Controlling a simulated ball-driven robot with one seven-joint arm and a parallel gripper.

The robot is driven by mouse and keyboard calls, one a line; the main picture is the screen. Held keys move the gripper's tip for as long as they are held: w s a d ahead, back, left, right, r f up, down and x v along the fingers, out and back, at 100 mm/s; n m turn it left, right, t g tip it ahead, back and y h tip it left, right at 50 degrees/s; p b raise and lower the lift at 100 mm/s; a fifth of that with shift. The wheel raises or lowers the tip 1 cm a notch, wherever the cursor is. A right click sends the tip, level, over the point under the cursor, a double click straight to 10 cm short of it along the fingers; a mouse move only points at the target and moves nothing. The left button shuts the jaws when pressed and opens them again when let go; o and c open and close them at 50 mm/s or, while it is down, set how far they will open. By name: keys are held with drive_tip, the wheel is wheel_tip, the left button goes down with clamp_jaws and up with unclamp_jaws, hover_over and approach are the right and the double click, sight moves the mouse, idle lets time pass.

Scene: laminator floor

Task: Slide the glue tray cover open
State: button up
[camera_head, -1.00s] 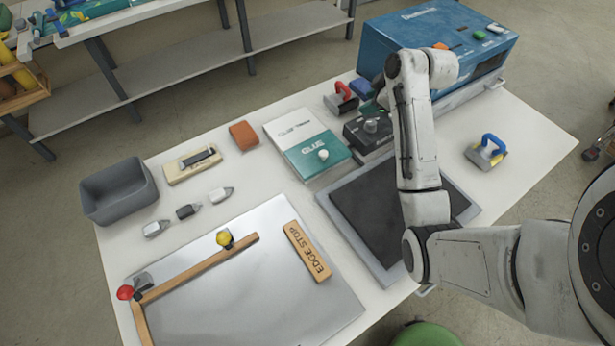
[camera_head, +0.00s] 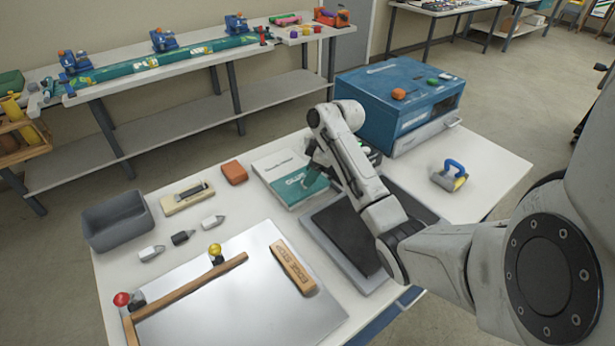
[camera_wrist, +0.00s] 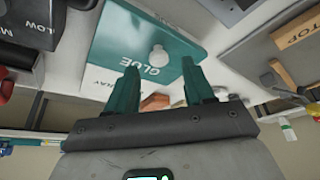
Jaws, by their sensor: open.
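The glue tray (camera_head: 270,160) lies flat on the white table, its white part with lettering at the far left end. Its teal cover (camera_head: 292,192), marked GLUE, lies over the near part. In the wrist view the teal cover (camera_wrist: 118,42) carries a round white knob (camera_wrist: 158,56). My gripper (camera_head: 312,178) is over the cover and hides the knob in the head view. In the wrist view my gripper (camera_wrist: 161,82) has its two teal fingers apart and empty, with the knob appearing just beyond the gap. I cannot tell the exact height of the fingertips above the cover.
A dark pad (camera_head: 335,238) in a grey frame lies to the right of the tray, under my arm. A dark control box (camera_wrist: 28,28) is close beside the cover. An orange block (camera_head: 234,172), a wooden edge stop (camera_head: 292,268) and a blue machine (camera_head: 385,115) stand around.

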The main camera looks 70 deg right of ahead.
sight(300, 180)
drive_tip(key=shift+x, duration=1.4)
clamp_jaws()
